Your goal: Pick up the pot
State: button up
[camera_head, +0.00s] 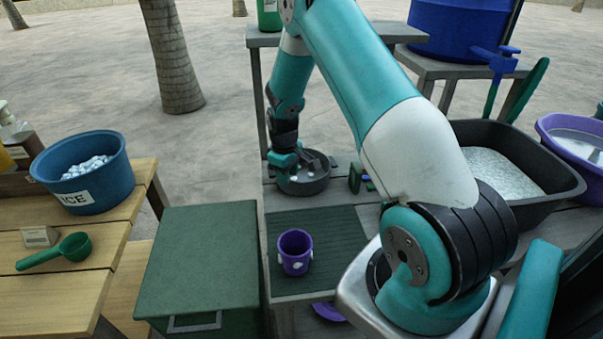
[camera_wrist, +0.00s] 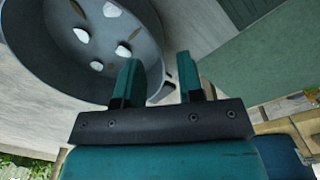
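The pot is likely the dark grey round vessel (camera_head: 312,187) on the grey bench, upright, with several pale pieces inside. It fills the upper left of the wrist view (camera_wrist: 60,72). My gripper (camera_head: 290,165) points down at its left side in the head view. In the wrist view my gripper (camera_wrist: 160,82) is open, its two teal fingers apart. The left finger overlaps the pot's wall and the right finger is outside it, so the rim appears to lie between them. I cannot tell whether either finger touches the pot.
A purple cup (camera_head: 294,252) stands on a green ribbed mat (camera_head: 345,228) in front of the pot. A black tub (camera_head: 545,205) is at right. A green box (camera_head: 200,265), blue ice bucket (camera_head: 85,185) and green scoop (camera_head: 60,252) are at left.

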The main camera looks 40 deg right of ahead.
jog(key=shift+d+f, duration=0.2)
jog(key=shift+f, duration=1.3)
jog(key=shift+w, duration=0.1)
grip_shut()
jog(key=shift+r, duration=0.1)
